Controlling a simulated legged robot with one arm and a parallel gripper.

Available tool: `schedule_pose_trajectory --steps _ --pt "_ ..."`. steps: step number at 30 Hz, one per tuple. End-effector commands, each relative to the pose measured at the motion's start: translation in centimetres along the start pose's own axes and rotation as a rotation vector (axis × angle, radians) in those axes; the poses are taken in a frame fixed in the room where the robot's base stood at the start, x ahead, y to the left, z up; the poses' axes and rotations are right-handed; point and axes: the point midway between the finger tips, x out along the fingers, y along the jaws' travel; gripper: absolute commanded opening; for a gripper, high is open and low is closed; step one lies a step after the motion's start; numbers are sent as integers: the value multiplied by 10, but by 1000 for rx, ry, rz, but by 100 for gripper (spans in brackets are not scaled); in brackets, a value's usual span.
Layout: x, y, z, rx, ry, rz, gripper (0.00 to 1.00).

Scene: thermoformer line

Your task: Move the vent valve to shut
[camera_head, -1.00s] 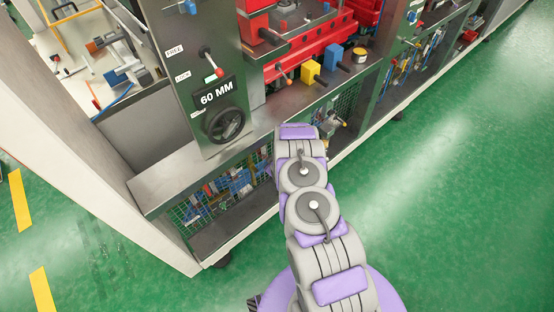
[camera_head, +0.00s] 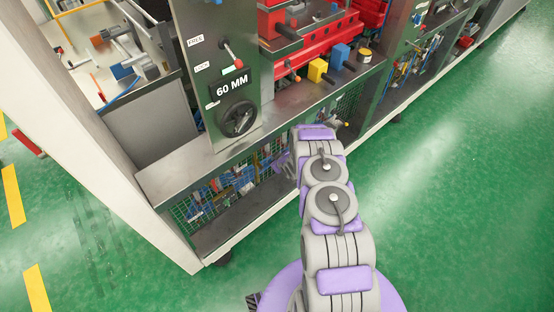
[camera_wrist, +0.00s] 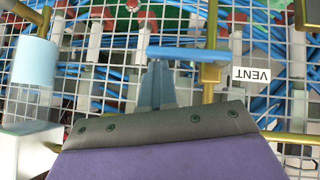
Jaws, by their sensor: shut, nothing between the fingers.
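In the wrist view, a blue lever handle (camera_wrist: 185,53) lies level across a brass pipe (camera_wrist: 211,25) that runs up and down the picture. A white label (camera_wrist: 251,75) reading VENT, upside down here, is just right of it. My gripper (camera_wrist: 157,68) is shut and empty. Its fingertips are close to the left part of the blue handle; I cannot tell whether they touch it. In the head view, my arm reaches down to the low mesh-backed bay, and the vent valve cannot be made out there.
Wire mesh (camera_wrist: 110,55) with blue hoses stands behind the handle. A light blue cylinder (camera_wrist: 35,62) and a white box (camera_wrist: 25,148) are at left. A steel shelf (camera_head: 165,178) juts out above the bay (camera_head: 215,228). Green floor (camera_head: 450,200) is clear at right.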

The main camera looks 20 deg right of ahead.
Motion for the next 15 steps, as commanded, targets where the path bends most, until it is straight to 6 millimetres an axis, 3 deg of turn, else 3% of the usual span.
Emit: schedule_pose_trajectory --steps 15 --pt "1 2 10 13 -15 0 0"
